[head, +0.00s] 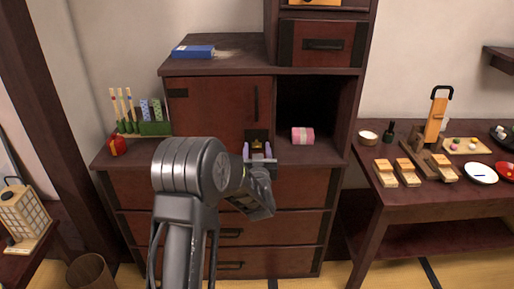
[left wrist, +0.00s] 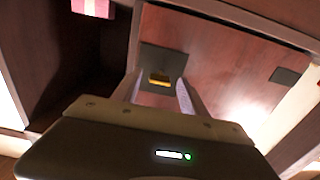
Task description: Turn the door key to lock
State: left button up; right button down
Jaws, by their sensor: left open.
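The small gold door key (head: 257,144) sits on a black lock plate low on the right part of the red-brown cabinet door (head: 215,110). The door looks closed. In the left wrist view the key (left wrist: 158,80) shows as a yellow piece on the dark plate, beside the door panel (left wrist: 225,55). My left gripper (head: 258,152) is open in front of the lock, with one pale purple finger on each side of the key. In the left wrist view its fingers (left wrist: 157,92) flank the key without visibly gripping it. My right gripper is out of view.
A rack of colored sticks (head: 140,122) and a red item (head: 117,146) stand left on the ledge. A blue box (head: 193,51) lies on top. A side table (head: 440,195) with dishes stands right.

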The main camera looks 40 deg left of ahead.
pick_arm(q)
jog(key=shift+w+a, duration=0.25)
jog(key=shift+w, duration=0.05)
jog(key=shift+c, duration=0.5)
grip_shut()
